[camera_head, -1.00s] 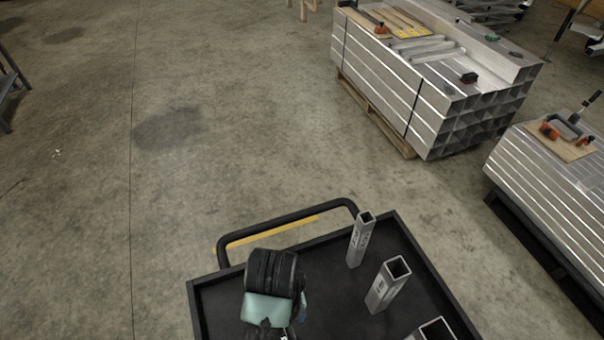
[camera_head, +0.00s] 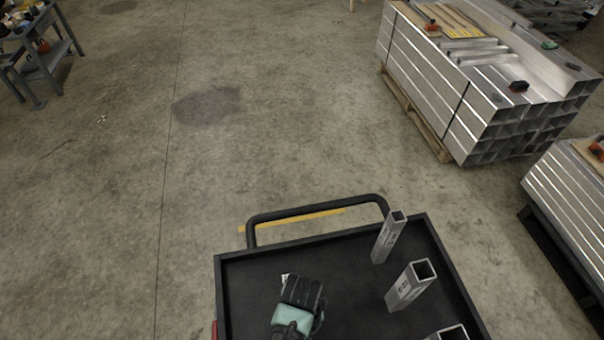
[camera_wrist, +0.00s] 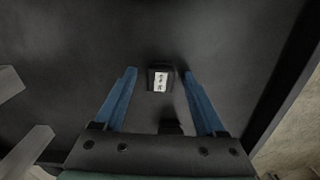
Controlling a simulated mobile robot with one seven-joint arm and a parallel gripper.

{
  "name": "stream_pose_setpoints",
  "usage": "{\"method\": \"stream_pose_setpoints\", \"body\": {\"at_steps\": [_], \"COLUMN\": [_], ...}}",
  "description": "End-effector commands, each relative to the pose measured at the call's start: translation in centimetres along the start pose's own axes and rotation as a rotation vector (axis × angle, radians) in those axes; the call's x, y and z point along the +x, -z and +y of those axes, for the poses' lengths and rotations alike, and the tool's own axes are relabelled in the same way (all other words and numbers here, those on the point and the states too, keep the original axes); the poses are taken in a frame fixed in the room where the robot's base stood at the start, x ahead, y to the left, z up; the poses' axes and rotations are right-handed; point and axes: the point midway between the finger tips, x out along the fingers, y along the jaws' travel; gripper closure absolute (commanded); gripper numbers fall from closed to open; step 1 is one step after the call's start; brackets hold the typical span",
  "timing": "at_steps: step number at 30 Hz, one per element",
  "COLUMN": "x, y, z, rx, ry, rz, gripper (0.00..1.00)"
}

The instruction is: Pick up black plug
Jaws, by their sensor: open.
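The black plug (camera_wrist: 160,72) is a small dark block with a white label, lying on the black cart top. In the wrist view it sits between the tips of the two blue fingers of my gripper (camera_wrist: 159,76), with gaps at both sides. My gripper is open and empty. In the head view my gripper (camera_head: 303,291) is over the left part of the cart top and hides most of the plug; only a bit of white label (camera_head: 284,278) shows at its left. The exact height above the plug cannot be told.
The cart (camera_head: 350,252) has a raised rim and a black handle (camera_head: 318,208). Several upright square aluminium tubes (camera_head: 410,287) stand on its right side. Stacks of aluminium profiles (camera_head: 470,90) lie at the right. A workbench (camera_head: 40,60) is at the upper left. Open floor lies between.

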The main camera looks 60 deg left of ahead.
Motion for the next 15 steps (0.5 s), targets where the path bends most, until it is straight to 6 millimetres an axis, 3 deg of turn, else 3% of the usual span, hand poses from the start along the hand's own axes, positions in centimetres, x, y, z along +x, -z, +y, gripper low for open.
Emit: {"method": "stream_pose_setpoints", "body": {"at_steps": [6,15], "x": [0.08,0.06], "y": [0.01,0.01], "z": [0.00,-0.01], "rx": [0.000,0.000], "ry": [0.000,0.000], "rz": [0.000,0.000], "gripper": [0.28,0.81]}}
